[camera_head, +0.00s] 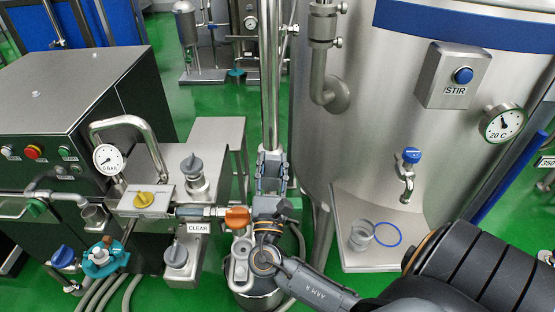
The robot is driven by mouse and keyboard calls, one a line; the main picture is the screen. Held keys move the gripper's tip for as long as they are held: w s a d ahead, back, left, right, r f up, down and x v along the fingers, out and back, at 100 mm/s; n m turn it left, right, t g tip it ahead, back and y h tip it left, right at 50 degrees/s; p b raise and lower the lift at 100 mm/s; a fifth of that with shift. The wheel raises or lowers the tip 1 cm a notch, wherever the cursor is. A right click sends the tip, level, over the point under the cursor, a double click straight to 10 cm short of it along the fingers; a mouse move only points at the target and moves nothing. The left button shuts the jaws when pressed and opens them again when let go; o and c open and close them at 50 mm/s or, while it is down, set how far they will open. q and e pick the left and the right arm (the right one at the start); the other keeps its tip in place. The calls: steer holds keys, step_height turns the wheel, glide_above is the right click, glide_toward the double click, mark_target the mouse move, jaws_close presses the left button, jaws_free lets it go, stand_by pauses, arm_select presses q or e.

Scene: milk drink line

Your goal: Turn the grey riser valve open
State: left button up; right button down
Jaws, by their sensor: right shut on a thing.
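My right gripper (271,172) is at the lower part of the upright steel riser pipe (270,80), in the middle of the head view. Its arm comes in from the lower right and its fingers point up and away along the pipe. The fingers are shut on the grey riser valve, which the gripper hides almost entirely, so how far it is turned cannot be told. My left gripper is not in view.
An orange handle (237,217) is just left of my right gripper. A large steel tank (390,110) with a blue-handled tap (411,156) stands on the right.

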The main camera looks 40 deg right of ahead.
steer(key=shift+w+a+n+t+y+p, duration=0.25)
steer(key=shift+n+t+y+p, duration=0.15)
steer(key=shift+n, duration=0.5)
steer(key=c, duration=0.9)
jaws_free()
steer(key=v, duration=1.2)
steer(key=shift+f, duration=0.1)
